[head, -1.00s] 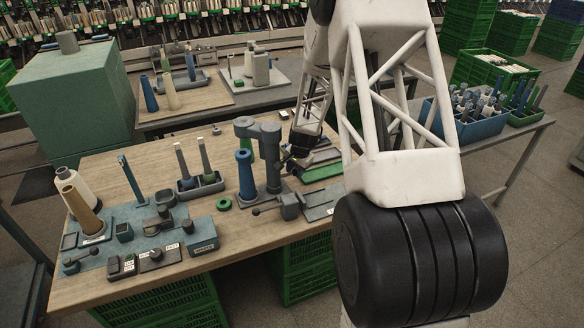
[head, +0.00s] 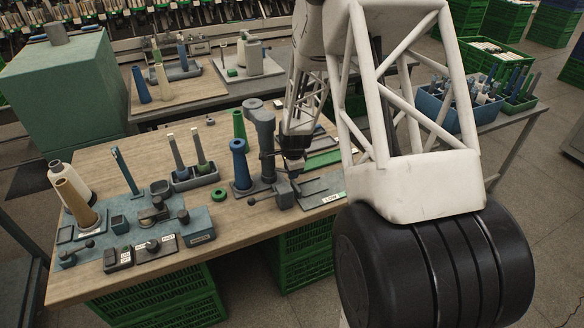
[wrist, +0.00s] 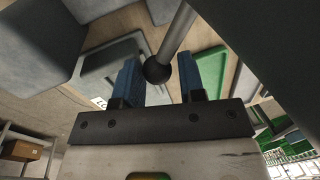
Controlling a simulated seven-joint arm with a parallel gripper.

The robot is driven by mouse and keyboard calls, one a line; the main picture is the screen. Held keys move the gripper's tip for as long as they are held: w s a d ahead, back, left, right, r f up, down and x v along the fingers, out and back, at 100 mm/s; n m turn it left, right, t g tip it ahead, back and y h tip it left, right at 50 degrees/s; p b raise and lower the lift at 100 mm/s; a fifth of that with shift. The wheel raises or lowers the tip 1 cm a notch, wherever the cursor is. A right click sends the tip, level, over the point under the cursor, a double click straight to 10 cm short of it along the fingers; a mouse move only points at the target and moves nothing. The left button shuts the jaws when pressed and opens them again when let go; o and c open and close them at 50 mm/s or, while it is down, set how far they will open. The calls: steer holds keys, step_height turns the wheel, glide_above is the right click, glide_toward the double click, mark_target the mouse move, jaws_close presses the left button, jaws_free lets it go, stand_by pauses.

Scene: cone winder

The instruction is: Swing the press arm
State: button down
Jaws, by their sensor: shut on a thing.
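The press arm (head: 252,104) tops a thick grey post (head: 265,140) on the wooden bench and points mostly away from the camera. A blue cone (head: 240,165) stands upright left of the post, with the press arm no longer above it. My gripper (head: 284,168) is low, just right of the post, its fingers partly hidden there. In the wrist view, my blue fingers (wrist: 158,82) are either side of a dark ball knob (wrist: 158,72) on a grey rod. My gripper is shut on this knob. Where the rod joins the press is out of sight.
A green cone (head: 239,124) stands behind the blue one. A grey block with a ball-ended lever (head: 284,194) sits in front of the post. A tray of spindles (head: 196,177) and a blue control plate (head: 80,245) are to the left.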

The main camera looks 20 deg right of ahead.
steer(key=shift+s+a+m, duration=0.3)
steer(key=shift+a+m, duration=0.1)
steer(key=shift+m, duration=0.1)
steer(key=shift+a, duration=0.1)
steer(key=c, duration=0.8)
jaws_free()
steer(key=shift+o, duration=0.2)
steer(key=shift+r, duration=0.2)
steer(key=shift+s+r, duration=0.2)
steer(key=shift+r, duration=0.65)
steer(key=shift+s+a+r, duration=0.1)
steer(key=shift+s+r, duration=0.1)
steer(key=shift+r, duration=0.75)
steer(key=shift+s+d+r, duration=0.1)
steer(key=shift+s+r, duration=0.1)
steer(key=shift+r, duration=0.7)
steer(key=shift+s+a+r, duration=0.1)
steer(key=shift+s+r, duration=0.1)
steer(key=shift+r, duration=0.75)
